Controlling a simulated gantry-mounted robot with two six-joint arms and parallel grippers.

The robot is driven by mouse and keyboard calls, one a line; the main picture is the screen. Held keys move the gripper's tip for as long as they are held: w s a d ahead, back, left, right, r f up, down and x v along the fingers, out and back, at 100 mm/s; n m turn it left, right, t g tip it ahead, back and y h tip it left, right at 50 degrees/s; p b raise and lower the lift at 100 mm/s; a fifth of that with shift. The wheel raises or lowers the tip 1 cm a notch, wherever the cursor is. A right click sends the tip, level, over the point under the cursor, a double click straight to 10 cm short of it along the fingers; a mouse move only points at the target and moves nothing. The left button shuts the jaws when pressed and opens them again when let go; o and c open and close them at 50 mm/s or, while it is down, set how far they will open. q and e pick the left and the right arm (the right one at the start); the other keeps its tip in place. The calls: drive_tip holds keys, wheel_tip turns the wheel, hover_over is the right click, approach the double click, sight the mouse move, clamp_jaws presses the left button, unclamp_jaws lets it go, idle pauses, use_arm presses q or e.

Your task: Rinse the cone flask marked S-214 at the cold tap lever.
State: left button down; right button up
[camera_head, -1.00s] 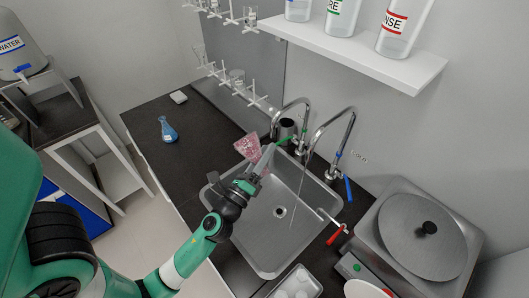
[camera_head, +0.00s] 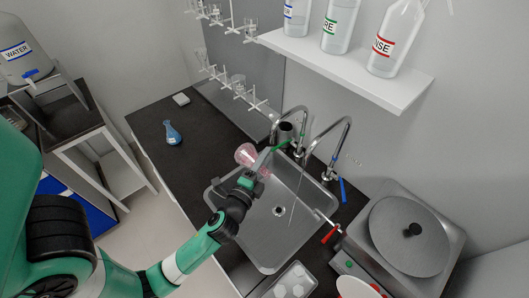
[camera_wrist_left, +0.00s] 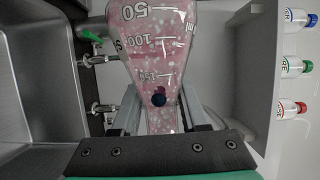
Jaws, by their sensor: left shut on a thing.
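A cone flask (camera_head: 246,154) with pink residue is held by its neck in my left gripper (camera_head: 262,169), over the sink's far left side. In the left wrist view the flask (camera_wrist_left: 152,50) fills the upper middle, with 50, 100 and 150 marks and a dark spot near the neck. Its S-214 mark is not readable. My left gripper is shut on it. The tap with the blue lever (camera_head: 342,190) stands at the sink's right rear, right of the flask. A thin stream appears to fall from its spout into the sink (camera_head: 279,235). My right gripper is not in view.
A tap with a green lever (camera_head: 283,144) is close to the flask. A red lever (camera_head: 329,236) sits at the sink's right edge. A blue flask (camera_head: 172,134) stands on the dark counter. A drying rack, bottle shelf (camera_head: 350,75) and round-topped steel device (camera_head: 408,235) are nearby.

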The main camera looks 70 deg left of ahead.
use_arm(q)
drive_tip(key=shift+n+h+p, duration=1.25)
drive_tip(key=shift+n+p, duration=0.8)
drive_tip(key=shift+n, duration=0.2)
drive_tip(key=shift+n+h+p, duration=1.3)
drive_tip(key=shift+n+p, duration=0.7)
drive_tip(key=shift+n, duration=0.2)
drive_tip(key=shift+n+h+p, duration=1.25)
drive_tip(key=shift+n+p, duration=0.8)
drive_tip(key=shift+n, duration=0.2)
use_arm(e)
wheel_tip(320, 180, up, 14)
